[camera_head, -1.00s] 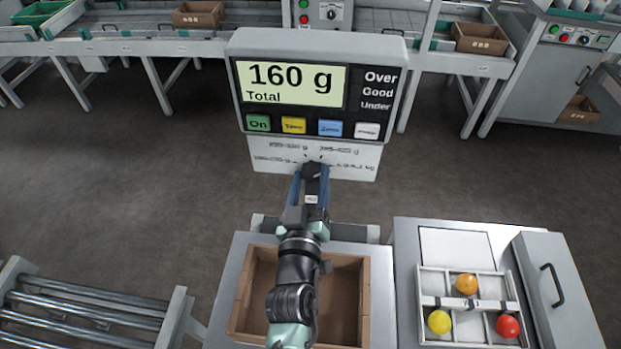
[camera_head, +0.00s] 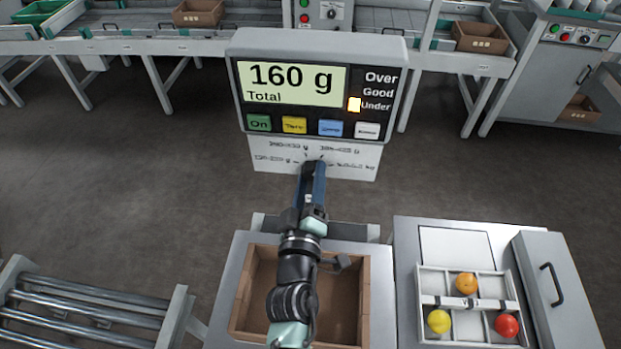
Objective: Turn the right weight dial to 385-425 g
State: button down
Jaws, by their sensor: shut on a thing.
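The scale's display head (camera_head: 318,85) stands in the middle and reads "160 g Total". An orange light (camera_head: 354,104) glows beside the word Under. Below it is a white plate (camera_head: 350,165) with small printed gram ranges around its middle, too blurred to read surely. My gripper (camera_head: 314,168) reaches up to the middle of this plate, shut on the weight dial there. The dial itself is hidden by the gripper, so its pointer and setting cannot be seen. No second dial can be told apart on the plate.
An open cardboard box (camera_head: 245,300) sits below my arm. A roller conveyor (camera_head: 90,310) is at the lower left; other conveyors run along the back.

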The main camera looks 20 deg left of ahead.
jog(key=shift+c, duration=1.3)
grip_release()
jog(key=b+v, duration=0.1)
jog(key=v, duration=1.2)
jog(key=shift+r, duration=0.1)
